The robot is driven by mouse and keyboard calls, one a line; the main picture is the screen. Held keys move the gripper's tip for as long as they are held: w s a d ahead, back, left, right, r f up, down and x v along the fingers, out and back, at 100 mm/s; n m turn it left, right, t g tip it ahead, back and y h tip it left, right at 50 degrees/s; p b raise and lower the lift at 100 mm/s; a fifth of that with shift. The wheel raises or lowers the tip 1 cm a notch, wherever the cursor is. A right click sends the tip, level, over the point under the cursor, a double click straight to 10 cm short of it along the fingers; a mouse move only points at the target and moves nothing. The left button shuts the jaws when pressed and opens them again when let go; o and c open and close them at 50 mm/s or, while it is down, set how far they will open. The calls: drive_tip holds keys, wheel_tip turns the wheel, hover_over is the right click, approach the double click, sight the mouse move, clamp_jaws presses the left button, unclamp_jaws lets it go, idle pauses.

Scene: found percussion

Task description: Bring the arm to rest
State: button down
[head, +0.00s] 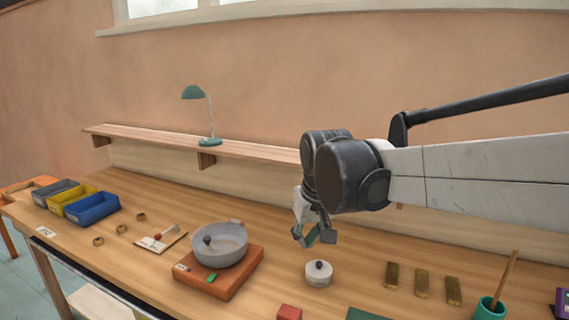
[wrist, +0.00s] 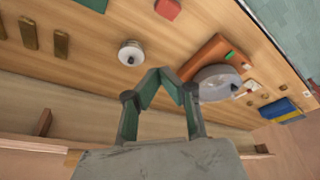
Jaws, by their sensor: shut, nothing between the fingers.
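My arm reaches in from the right in the head view, and my gripper (head: 315,238) hangs over the back of the workbench (head: 150,200). It points down and is empty. The wrist view shows the gripper (wrist: 160,72) with its green-padded fingers brought together at the tips. A small white round pot with a dark knob (head: 318,273) stands on the bench in front of the gripper. The gripper appears clear of it. The pot also shows in the wrist view (wrist: 131,54).
A grey pan (head: 232,250) sits on an orange block (head: 215,285). Blue (head: 93,208), yellow and grey bins stand far left. Brass bars (head: 422,283) and a teal cup (head: 488,309) are at right. A shelf (head: 250,150) with a green lamp (head: 208,115) runs behind.

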drive_tip(key=s+d+f+m+t+b, duration=0.1)
drive_tip(key=s+d+f, duration=0.2)
drive_tip(key=s+d, duration=0.4)
drive_tip(key=s+d+f+m+t+h, duration=0.1)
drive_tip(key=s+d+f+m+t, duration=0.1)
drive_tip(key=s+d, duration=0.6)
drive_tip(key=s+f, duration=0.1)
drive_tip(key=s, duration=0.3)
drive_tip(key=shift+s+f+t+b, duration=0.3)
drive_tip(key=shift+s+f+b, duration=0.1)
